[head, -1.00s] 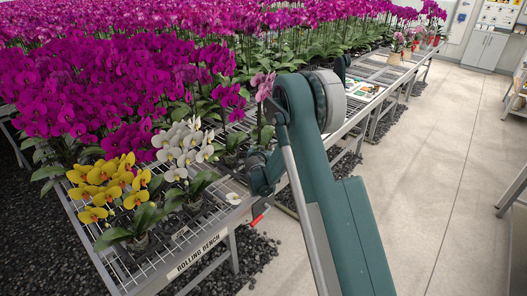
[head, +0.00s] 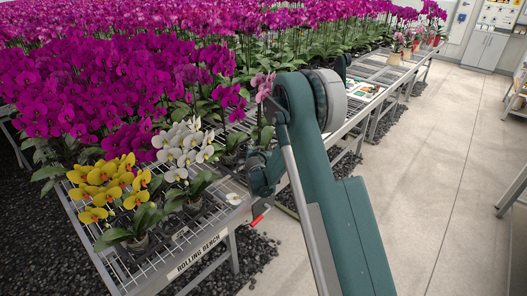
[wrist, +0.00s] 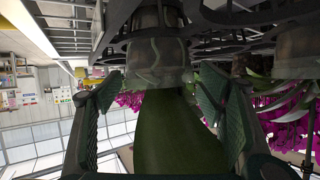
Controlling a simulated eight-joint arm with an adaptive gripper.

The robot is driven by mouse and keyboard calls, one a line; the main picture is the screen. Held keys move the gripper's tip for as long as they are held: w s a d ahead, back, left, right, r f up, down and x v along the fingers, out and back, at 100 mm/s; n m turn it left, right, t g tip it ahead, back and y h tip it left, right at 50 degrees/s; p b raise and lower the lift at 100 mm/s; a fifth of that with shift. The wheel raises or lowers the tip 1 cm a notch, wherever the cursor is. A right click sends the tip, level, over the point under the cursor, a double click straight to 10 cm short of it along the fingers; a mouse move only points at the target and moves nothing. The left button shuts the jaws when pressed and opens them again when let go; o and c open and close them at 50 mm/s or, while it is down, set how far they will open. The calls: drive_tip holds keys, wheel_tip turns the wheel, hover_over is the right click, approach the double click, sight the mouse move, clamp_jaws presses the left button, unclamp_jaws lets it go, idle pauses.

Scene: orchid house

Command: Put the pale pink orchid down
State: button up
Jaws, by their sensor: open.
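The pale pink orchid (head: 262,84) shows in the head view on the near side of the bench, its blooms just left of my arm. Its pot is hidden there behind my arm. The wrist view is upside down: a clear pot (wrist: 158,62) and a broad green leaf (wrist: 165,135) lie between the two fingers of my gripper (wrist: 160,88). The fingers are open, one on each side, with a gap visible on at least the left. A dark ring or tray part surrounds the pot's far end; I cannot tell exactly how the pot sits in it.
The wire rolling bench (head: 200,246) carries a yellow orchid (head: 110,185) and a white orchid (head: 184,150) to the left. Dense magenta orchids (head: 90,90) fill the back. Another clear pot (wrist: 300,50) stands close on the right in the wrist view. The aisle is clear.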

drive_tip(key=p+v, duration=0.1)
drive_tip(key=v, duration=1)
drive_tip(key=shift+s+r, duration=0.1)
drive_tip(key=shift+s, duration=0.05)
idle(0.5)
drive_tip(key=s+d+r+g, duration=0.1)
drive_tip(key=s+d+r, duration=0.4)
drive_tip(key=s+r, duration=0.25)
drive_tip(key=s+d+r+n+g, duration=0.1)
drive_tip(key=s+d+r, duration=0.4)
drive_tip(key=s+r, duration=0.3)
drive_tip(key=s+d+r+g, duration=0.2)
drive_tip(key=s+d+r, duration=0.3)
drive_tip(key=s+r, duration=0.3)
drive_tip(key=s+d+f+n+g+y, duration=0.1)
drive_tip(key=s+d+n+g+y, duration=0.1)
drive_tip(key=s, duration=3.3)
drive_tip(key=shift+y, duration=0.3)
